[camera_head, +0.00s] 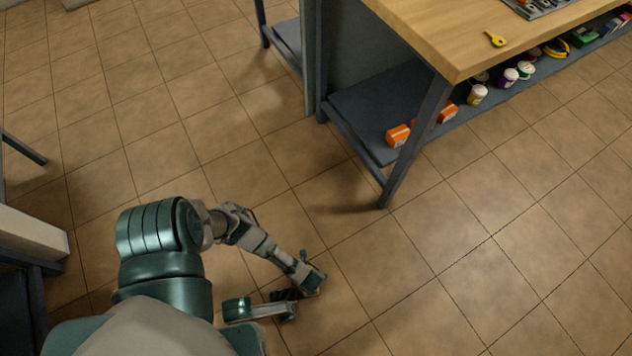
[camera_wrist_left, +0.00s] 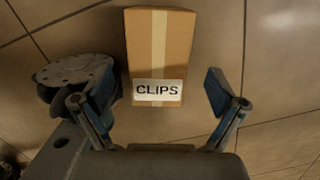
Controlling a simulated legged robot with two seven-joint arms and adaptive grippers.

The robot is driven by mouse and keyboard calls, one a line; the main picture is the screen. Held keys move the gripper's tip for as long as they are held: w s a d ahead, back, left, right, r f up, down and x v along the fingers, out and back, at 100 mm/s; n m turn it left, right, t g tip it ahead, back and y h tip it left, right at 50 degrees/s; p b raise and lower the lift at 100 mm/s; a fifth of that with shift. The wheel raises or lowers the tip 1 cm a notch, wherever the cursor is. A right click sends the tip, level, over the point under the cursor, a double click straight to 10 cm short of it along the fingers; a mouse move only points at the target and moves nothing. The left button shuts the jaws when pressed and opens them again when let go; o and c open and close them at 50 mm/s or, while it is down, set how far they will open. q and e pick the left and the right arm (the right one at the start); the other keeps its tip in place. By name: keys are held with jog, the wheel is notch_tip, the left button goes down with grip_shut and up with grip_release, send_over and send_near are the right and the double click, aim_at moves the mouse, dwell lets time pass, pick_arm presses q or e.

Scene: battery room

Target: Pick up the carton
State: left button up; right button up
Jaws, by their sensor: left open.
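The carton (camera_wrist_left: 156,50) is a brown box with a pale tape strip and a white label reading CLIPS. It is in the left wrist view, on the tiled floor, its labelled end toward my gripper. My left gripper (camera_wrist_left: 158,92) is open, with one finger on each side of the label end. Gaps show between both fingers and the carton; how high the fingers are above it I cannot tell. In the head view my left gripper (camera_head: 312,282) is low over the floor, and I cannot make out the carton there. My right gripper is not in view.
A wooden-topped workbench (camera_head: 447,37) stands at upper right, with orange boxes (camera_head: 398,135) and several small containers on its lower shelf (camera_head: 362,108). A yellow key-like item (camera_head: 495,39) lies on top. A round grey part (camera_wrist_left: 72,70) is left of the carton. The floor at right is clear.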

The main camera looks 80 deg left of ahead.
pick_arm(q)
jog(key=f, duration=0.1)
jog(key=f+b, duration=0.1)
jog(key=f, duration=0.1)
jog(key=shift+s+a+f, duration=0.2)
jog(key=shift+s+f, duration=0.05)
jog(key=shift+s, duration=0.15)
jog(key=shift+w+f+b, duration=0.15)
jog(key=shift+b, duration=0.25)
jog(key=shift+w+r, duration=0.2)
jog(key=c, duration=1.7)
